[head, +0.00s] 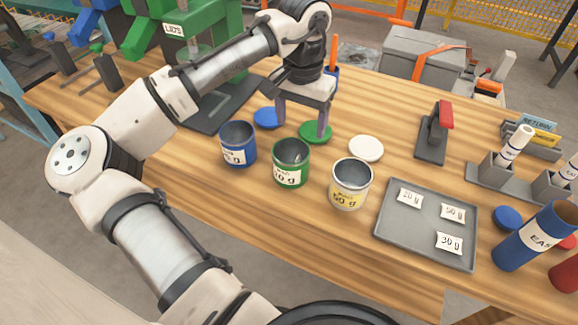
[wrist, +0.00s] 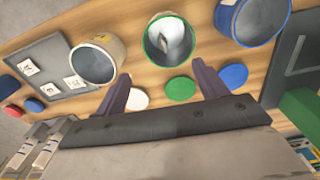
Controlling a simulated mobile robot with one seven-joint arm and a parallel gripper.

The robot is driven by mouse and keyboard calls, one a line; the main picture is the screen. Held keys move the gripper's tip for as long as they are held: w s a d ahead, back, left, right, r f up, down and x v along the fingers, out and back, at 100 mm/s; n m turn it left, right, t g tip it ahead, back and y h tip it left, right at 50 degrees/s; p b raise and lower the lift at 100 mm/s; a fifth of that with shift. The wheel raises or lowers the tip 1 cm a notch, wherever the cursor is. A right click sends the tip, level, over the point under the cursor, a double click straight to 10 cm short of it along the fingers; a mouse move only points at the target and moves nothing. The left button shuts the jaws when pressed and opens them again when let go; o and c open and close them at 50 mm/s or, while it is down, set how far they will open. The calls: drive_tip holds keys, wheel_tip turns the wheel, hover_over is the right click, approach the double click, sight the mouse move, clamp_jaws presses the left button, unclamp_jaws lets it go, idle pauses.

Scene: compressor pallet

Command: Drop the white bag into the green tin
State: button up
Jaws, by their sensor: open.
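The green tin (head: 303,162) stands upright on the table between a blue tin and a white tin. In the wrist view I look into the green tin (wrist: 148,52), and a white thing that looks like the white bag (wrist: 173,38) lies inside it. The tin's wall hides its inside in the head view. My gripper (head: 301,127) is open and empty, above the table just behind the green tin, near the green lid (head: 318,128). In the wrist view the fingers of my gripper (wrist: 161,75) are spread apart with nothing between them.
The blue tin (head: 238,155) and white tin (head: 350,202) flank the green one. Blue (head: 268,116) and white (head: 366,149) lids lie behind. A grey tray (head: 420,247) with three labelled white packets is at right. A red-handled device (head: 437,130) stands beyond.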

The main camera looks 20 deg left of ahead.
wheel_tip(320, 180, up, 8)
idle(0.5)
